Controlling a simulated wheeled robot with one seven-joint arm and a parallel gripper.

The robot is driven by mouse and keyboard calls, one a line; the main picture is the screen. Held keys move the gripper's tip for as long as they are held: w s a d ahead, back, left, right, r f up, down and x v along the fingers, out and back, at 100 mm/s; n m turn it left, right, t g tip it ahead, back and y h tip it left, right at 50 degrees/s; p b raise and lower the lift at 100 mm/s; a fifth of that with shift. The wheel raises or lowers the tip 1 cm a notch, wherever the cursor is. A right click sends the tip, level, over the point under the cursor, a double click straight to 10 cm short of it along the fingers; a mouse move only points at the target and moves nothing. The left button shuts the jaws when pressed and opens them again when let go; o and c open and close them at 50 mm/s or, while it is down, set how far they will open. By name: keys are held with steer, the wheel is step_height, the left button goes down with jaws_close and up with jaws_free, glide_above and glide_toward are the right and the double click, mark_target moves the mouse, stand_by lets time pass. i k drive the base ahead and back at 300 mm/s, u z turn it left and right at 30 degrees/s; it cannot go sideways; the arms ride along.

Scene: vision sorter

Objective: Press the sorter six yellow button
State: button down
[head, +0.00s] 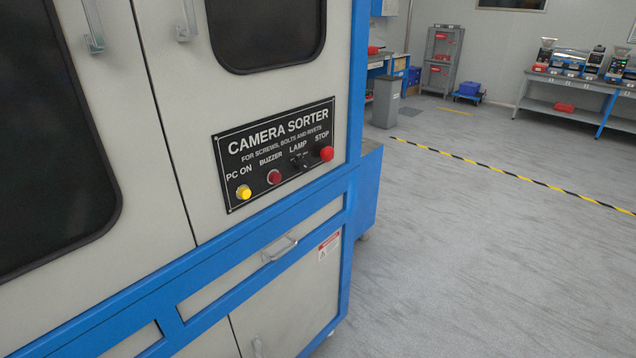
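A yellow button (243,192) sits at the lower left of a black control panel (240,151) in the head view, under the label PC ON. The panel reads CAMERA SORTER and is fixed to the grey front of a blue-framed cabinet (182,110). To the right of the yellow button are a dark red button (274,177) under BUZZER, a black switch (299,163) under LAMP, and a bright red button (327,153) under STOP. No number six is visible on the panel. My gripper is not in view.
A drawer handle (280,249) juts out below the panel. Door handles (93,30) stick out at upper left. Open grey floor (480,260) lies to the right, crossed by a yellow-black line (510,173). A bench (575,85) and shelf rack (440,62) stand far back.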

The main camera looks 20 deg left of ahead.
mark_target(244, 192)
steer(key=z, duration=0.3)
steer(key=k, duration=1.85)
steer(key=u, duration=1.5)
steer(key=i, duration=1)
steer(key=z, duration=0.1)
